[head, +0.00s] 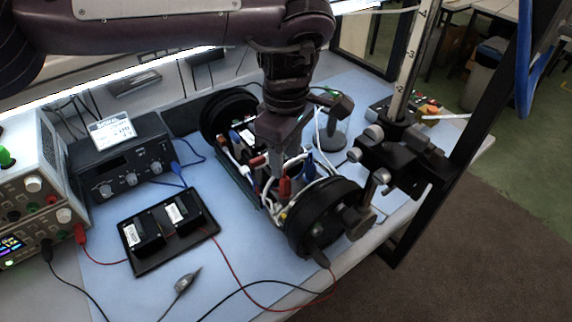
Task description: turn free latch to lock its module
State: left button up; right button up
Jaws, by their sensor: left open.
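The cylinder assembly (318,218) lies on the blue bench mat, with a round black end cap at each end. Between the caps is an open frame (236,184) with modules, wires and small red and blue parts. A red part (285,188) and a blue part (309,166) stand up in the frame. My left gripper (278,172) points down over the middle of the frame, open, among the wires. Its fingertips are partly hidden, and I cannot tell whether they touch a latch. The free latch cannot be made out clearly. My right gripper is not in view.
A black tray (143,262) with two dark modules lies at the front left. Bench instruments (124,170) stand at the left. A black stand with a scaled post (403,75) is close on the right. Test leads cross the mat (235,296).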

aim_at(235, 138)
jog(key=k, duration=1.5)
